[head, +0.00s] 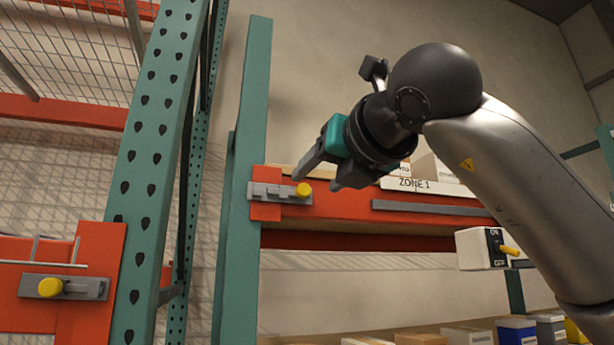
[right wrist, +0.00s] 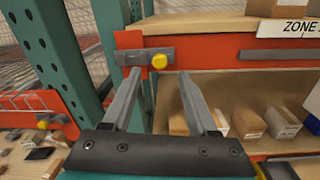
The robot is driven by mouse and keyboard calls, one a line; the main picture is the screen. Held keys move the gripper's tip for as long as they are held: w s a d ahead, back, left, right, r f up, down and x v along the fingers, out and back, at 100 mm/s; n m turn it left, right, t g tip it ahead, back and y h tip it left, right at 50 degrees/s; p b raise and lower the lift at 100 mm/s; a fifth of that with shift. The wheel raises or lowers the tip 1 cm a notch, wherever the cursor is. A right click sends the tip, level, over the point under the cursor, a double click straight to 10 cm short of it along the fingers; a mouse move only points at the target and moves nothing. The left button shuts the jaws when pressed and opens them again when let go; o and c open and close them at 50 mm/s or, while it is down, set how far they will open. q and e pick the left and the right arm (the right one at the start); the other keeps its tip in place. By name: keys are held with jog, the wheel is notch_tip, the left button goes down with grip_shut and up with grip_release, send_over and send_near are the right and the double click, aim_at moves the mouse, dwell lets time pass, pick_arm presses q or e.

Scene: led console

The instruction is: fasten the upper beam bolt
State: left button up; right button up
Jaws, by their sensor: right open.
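A grey slide bolt with a yellow knob (head: 303,190) sits on the orange end plate of the higher beam (head: 340,206), beside a green upright (head: 245,150). The knob also shows in the right wrist view (right wrist: 159,61), beyond and between the fingertips. A second grey bolt with a yellow knob (head: 50,287) is on the orange beam at the lower left; this knob also shows in the right wrist view (right wrist: 45,122). My right gripper (head: 317,178) is open and empty, its fingers pointing toward the higher bolt. Whether they touch it, I cannot tell. My left gripper is not in view.
Green perforated uprights (head: 160,150) stand left of the bolt, with wire mesh (head: 70,60) behind. A ZONE 1 label (head: 413,184) and boxes are above the beam. A white ON/OFF switch box (head: 472,250) with a yellow lever is at right. Boxes (head: 465,335) line the lower shelf.

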aim_at(305, 189)
jog(key=p+x, duration=0.2)
jog(key=x, duration=0.4)
jog(key=shift+s, duration=0.1)
jog(key=shift+c, duration=0.3)
grip_shut()
dwell(0.9)
